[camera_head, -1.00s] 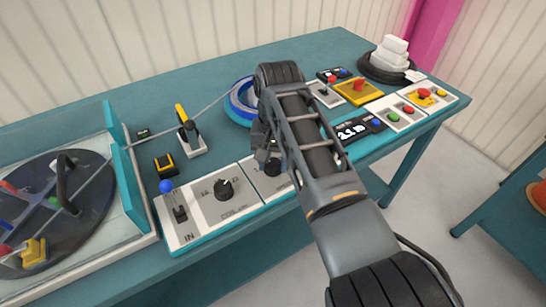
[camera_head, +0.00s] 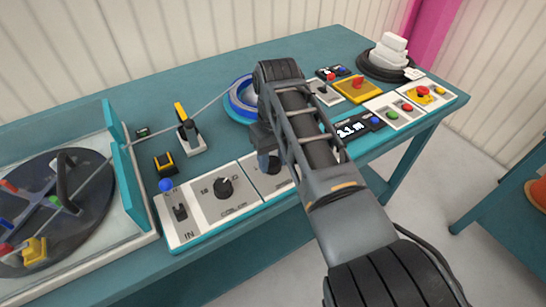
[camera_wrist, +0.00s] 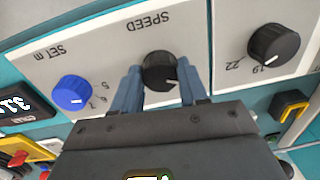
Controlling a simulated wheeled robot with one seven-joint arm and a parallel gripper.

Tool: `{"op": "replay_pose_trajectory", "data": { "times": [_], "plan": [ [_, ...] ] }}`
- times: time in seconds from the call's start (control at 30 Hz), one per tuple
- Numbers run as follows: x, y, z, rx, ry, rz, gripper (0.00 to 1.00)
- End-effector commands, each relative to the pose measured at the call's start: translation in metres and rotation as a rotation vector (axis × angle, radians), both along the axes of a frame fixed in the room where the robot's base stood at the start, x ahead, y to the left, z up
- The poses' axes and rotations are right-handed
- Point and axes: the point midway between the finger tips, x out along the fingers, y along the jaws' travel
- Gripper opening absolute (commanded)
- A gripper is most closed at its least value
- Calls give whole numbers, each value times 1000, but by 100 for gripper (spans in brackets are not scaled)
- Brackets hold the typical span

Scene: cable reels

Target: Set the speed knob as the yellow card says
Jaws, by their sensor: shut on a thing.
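The speed knob (camera_wrist: 159,71) is a round black dial with a white pointer mark, on a white panel (camera_wrist: 205,40) lettered SPEED. In the wrist view, the lettering is upside down. My gripper (camera_wrist: 162,90) has one blue finger on each side of the knob and is shut on it. Numbers around this knob are hidden by my gripper. I cannot make out a yellow card with writing in either view.
Beside it are a blue SET M knob (camera_wrist: 72,93) and another black knob (camera_wrist: 273,44) with numbers; that one also shows in the head view (camera_head: 223,188). A lever switch (camera_head: 180,211), a length display (camera_head: 358,129) and a yellow plate with a red knob (camera_head: 356,88) are nearby.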

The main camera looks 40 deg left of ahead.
Motion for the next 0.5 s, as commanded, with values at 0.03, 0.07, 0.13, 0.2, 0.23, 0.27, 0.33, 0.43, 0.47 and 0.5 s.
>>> {"op": "replay_pose_trajectory", "data": {
  "times": [0.03, 0.07, 0.13, 0.2, 0.23, 0.27, 0.33, 0.43, 0.47, 0.5],
  "plan": [
    [1, 0, 1, 1, -1, 4, 13],
    [1, 0, 1, 1, -1, 5, 13],
    [1, 0, 1, 1, -1, 6, 13],
    [1, 0, 1, 1, -1, 6, 13],
    [1, 0, 1, 1, -1, 6, 13],
    [1, 0, 1, 1, -1, 6, 13],
    [1, 0, 1, 1, -1, 6, 13],
    [1, 0, 1, 1, -1, 6, 49],
    [0, 0, 1, 1, -1, 6, 52],
    [0, 0, 1, 1, -1, 5, 55]
  ]
}}
